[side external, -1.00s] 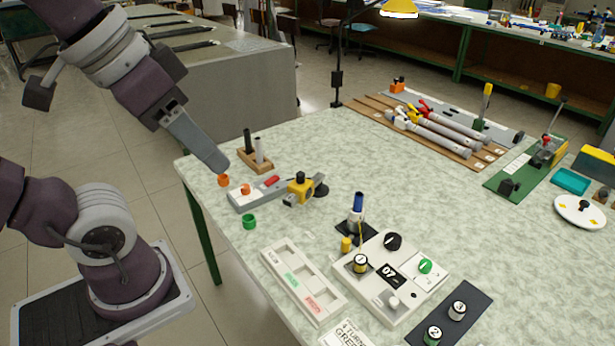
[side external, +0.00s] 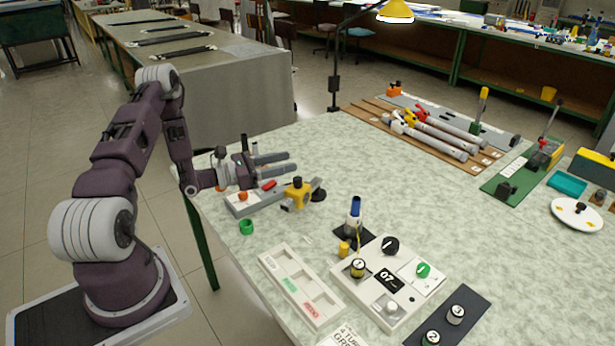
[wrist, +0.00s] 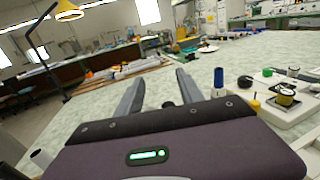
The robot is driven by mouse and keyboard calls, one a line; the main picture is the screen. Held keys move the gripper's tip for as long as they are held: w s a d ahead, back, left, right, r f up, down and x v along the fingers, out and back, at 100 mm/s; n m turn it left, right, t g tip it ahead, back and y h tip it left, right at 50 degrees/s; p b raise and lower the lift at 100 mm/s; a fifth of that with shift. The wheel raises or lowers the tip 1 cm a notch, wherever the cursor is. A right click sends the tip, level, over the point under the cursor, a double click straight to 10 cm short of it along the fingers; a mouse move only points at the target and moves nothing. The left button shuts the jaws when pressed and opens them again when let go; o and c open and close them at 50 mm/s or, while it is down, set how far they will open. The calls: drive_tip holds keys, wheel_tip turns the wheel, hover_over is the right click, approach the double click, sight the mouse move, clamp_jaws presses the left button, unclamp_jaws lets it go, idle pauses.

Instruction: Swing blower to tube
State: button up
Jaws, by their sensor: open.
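My gripper (side external: 292,161) is level above the table's left edge, its two long grey fingers apart and pointing right, with nothing between them. The fingers also show in the wrist view (wrist: 160,76). Just below and in front of it lies a grey fixture with a yellow clamp block (side external: 297,195), a red part (side external: 269,184) and an orange knob (side external: 243,196). Several grey tubes (side external: 440,138) with red, yellow and white ends lie on a wooden rack at the back. I cannot tell which part is the blower.
A lamp post (side external: 334,85) rises at the back edge.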

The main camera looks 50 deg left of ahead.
sight(307, 185)
wheel_tip(307, 185, down, 6)
drive_tip(key=x, duration=0.7)
drive_tip(key=shift+d+f, duration=0.1)
drive_tip(key=shift+c, duration=0.4)
clamp_jaws()
idle(0.6)
